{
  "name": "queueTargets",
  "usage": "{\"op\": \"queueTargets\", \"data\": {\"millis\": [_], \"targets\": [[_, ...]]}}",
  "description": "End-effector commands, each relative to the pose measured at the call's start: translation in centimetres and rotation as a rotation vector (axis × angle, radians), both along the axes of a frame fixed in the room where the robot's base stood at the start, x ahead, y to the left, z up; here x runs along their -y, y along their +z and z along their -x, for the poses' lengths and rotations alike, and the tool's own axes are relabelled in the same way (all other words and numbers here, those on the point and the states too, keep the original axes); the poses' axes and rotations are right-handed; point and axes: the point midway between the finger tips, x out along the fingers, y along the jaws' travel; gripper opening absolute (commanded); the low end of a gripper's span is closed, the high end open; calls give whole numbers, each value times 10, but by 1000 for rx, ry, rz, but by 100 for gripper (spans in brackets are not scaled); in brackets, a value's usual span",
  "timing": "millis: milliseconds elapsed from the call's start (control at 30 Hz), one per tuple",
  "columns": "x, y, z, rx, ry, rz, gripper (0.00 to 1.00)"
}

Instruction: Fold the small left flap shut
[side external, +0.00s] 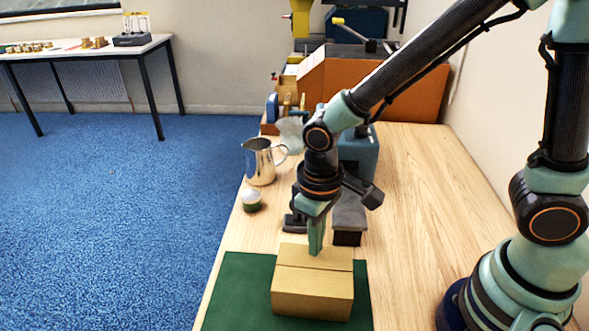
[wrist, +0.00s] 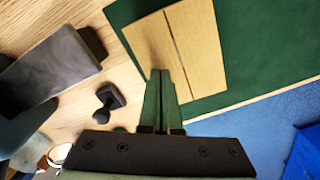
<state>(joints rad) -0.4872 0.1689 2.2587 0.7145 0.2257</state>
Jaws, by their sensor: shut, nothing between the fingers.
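The tan carton (side external: 312,297) sits on a green mat (side external: 238,292) at the front of the bench. Its top shows two flat panels that meet along a thin dark seam; the seam also shows on the carton in the wrist view (wrist: 205,45). I see no flap standing up and cannot tell the small left flap apart from the top. My gripper (side external: 316,252) points straight down over the far panel, shut and empty.
A grey-topped dark block (side external: 349,217) stands just behind the carton. The bench is clear to the right of the mat.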

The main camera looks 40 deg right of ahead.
Motion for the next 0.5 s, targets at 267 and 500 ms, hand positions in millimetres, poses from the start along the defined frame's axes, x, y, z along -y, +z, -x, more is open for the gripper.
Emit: {"op": "queueTargets", "data": {"millis": [267,500], "targets": [[0,25,-1,4,0,-2,0],[0,47,-1,4,0,-2,0]]}}
